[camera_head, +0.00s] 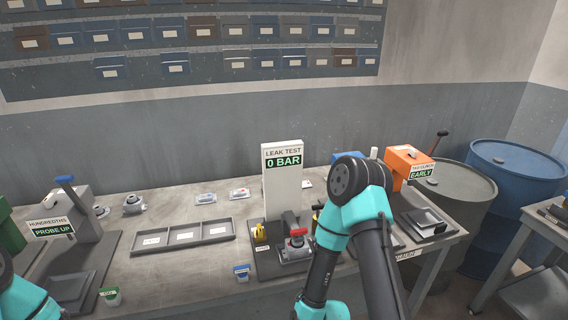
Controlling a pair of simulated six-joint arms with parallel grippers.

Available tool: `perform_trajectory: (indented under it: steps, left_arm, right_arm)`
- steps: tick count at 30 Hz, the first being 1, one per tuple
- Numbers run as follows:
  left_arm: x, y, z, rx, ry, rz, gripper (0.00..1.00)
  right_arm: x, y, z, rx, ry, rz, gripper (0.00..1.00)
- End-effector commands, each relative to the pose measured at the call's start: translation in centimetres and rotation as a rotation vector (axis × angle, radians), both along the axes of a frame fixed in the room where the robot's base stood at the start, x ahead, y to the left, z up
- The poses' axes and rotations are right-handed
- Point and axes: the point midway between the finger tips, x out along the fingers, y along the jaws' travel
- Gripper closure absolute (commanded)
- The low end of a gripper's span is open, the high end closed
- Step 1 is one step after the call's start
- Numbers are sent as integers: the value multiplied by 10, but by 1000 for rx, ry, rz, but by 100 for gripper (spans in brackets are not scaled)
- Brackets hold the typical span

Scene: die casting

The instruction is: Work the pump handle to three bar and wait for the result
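The leak test stand is a white upright panel (283,190) near the middle of the bench, with a display (284,161) reading "0 BAR". At its foot, a grey metal casting (294,252) with a red-topped part (298,232) sits on a dark base. A yellow part (261,233) with a small label stands to its left. A dark piece with a yellow band (318,207) shows right of the panel, partly hidden by my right arm; I cannot tell whether it is the pump handle. Neither gripper shows; only teal and black arm links are visible.
A grey three-compartment tray (184,250) lies left of the stand. A blue-handled gauge station (75,200) reads "PROBE UP" at the left. An orange station (402,160) reads "EARLY" at the right. Barrels (515,190) stand beyond the bench. Small blue and green bins sit along the front edge.

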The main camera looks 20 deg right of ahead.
Motion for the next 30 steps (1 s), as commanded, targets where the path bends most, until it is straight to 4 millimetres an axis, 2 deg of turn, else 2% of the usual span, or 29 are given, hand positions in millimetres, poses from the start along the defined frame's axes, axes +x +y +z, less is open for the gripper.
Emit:
perform_trajectory:
  steps: [2, 16, 30]
  left_arm:
    - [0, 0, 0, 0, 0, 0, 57]
    - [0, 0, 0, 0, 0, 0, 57]
    - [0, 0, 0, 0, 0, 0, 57]
  right_arm:
    - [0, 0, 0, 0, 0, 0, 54]
    - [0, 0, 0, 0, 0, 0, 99]
    - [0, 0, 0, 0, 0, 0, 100]
